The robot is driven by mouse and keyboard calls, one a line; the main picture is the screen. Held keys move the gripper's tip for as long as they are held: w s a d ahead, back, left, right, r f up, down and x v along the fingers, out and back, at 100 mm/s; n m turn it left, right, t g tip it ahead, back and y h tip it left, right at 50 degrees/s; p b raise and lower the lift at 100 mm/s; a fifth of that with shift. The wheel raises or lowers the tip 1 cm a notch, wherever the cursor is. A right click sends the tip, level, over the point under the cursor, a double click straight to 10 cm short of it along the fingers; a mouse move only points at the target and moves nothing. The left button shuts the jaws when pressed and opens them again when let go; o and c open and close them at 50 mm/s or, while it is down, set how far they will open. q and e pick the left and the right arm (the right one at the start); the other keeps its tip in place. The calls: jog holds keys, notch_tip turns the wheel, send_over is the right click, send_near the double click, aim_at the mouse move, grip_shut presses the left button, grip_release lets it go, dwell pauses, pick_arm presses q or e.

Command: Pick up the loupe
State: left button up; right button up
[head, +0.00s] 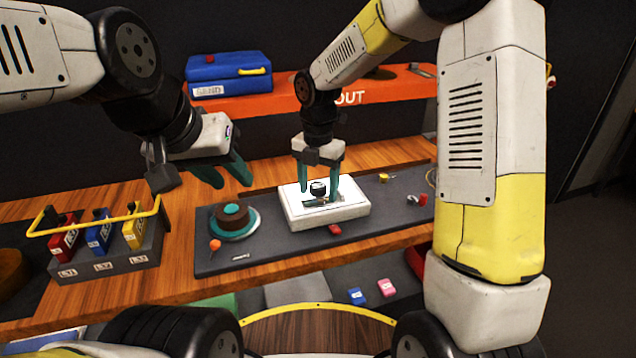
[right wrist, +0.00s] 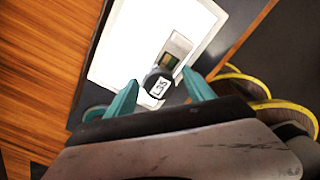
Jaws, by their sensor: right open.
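The loupe (head: 318,188) looks like a small dark cylinder and stands on a bright white light box (head: 345,212). In the right wrist view the loupe (right wrist: 158,84) has a white label on its top and sits by a grey strip on the box (right wrist: 125,45). My right gripper (head: 320,183) points down over the box, open, with its teal fingers on either side of the loupe. In the right wrist view the fingers (right wrist: 162,92) show a gap to the loupe; I cannot tell any contact. My left gripper (head: 233,182) hangs empty and open, left of the box.
A dark mat (head: 270,255) lies under the light box. A brown and teal round piece (head: 234,220) and an orange knob (head: 215,244) are on its left. A rack (head: 115,258) with coloured blocks stands further left. An orange shelf (head: 270,103) with a blue case (head: 228,75) is behind.

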jog(key=shift+c, duration=0.2)
grip_shut()
jog(key=shift+r, duration=0.1)
